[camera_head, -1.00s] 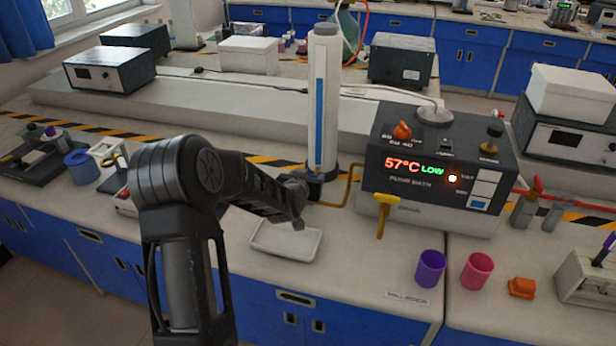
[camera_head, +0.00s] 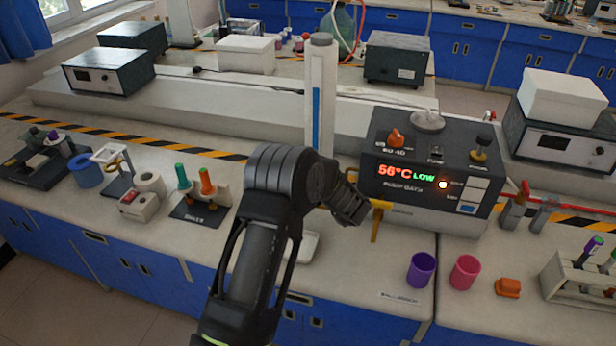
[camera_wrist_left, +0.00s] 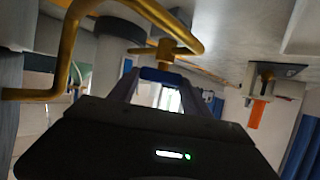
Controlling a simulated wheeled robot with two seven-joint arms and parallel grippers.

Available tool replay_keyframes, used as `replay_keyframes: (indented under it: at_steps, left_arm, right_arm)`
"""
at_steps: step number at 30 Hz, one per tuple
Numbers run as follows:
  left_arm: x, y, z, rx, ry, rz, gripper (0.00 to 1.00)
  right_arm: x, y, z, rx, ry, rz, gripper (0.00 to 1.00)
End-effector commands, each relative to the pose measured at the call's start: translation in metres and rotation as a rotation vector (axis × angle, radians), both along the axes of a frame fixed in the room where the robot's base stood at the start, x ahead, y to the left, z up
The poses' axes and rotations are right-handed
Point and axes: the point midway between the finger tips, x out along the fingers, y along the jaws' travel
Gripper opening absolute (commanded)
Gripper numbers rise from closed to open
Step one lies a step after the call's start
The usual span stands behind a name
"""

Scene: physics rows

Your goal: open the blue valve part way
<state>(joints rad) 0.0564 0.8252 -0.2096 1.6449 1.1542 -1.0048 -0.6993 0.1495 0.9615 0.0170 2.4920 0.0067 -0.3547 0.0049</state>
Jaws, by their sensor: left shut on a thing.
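The blue valve handle (camera_wrist_left: 163,75) shows in the left wrist view as a short blue bar below a brass fitting (camera_wrist_left: 165,50) on a bent yellow pipe (camera_wrist_left: 150,12). My left gripper (camera_wrist_left: 160,88) has its two fingers at the ends of the blue bar and is shut on it. In the head view my left gripper (camera_head: 352,204) is low in front of the bath unit's left side, and my own arm hides the blue valve. The bath unit (camera_head: 395,200) reads 56°C LOW. My right gripper is in neither view.
A yellow T-handle (camera_head: 377,220) stands just right of my left gripper. A tall white column (camera_head: 320,90) rises behind my arm. A purple cup (camera_head: 421,270), a pink cup (camera_head: 465,272) and an orange block (camera_head: 508,288) stand at the front right.

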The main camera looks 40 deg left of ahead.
Motion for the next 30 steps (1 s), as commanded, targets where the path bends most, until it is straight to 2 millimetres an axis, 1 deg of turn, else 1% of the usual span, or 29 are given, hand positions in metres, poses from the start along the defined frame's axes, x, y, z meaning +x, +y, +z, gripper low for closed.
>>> replay_keyframes:
  at_steps: [6, 17, 18, 26, 30]
  left_arm:
    - [0.0013, 0.0001, 0.0011, 0.001, -0.002, 0.051, 0.16]
    - [0.0015, 0.0006, 0.0013, 0.001, -0.004, 0.059, 0.16]
    - [0.0015, 0.0006, 0.0014, 0.001, -0.004, 0.059, 0.57]
    - [0.0012, 0.0003, 0.0007, 0.001, -0.003, 0.058, 0.78]
    - [0.0011, 0.0002, 0.0005, 0.000, -0.002, 0.058, 0.78]
  right_arm:
    - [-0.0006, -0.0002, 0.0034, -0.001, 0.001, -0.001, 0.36]
    - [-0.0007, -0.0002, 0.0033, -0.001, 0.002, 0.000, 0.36]
    - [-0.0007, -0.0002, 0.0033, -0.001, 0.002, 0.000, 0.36]
    - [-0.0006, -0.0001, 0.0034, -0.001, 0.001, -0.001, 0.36]
    - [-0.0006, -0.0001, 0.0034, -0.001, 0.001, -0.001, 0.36]
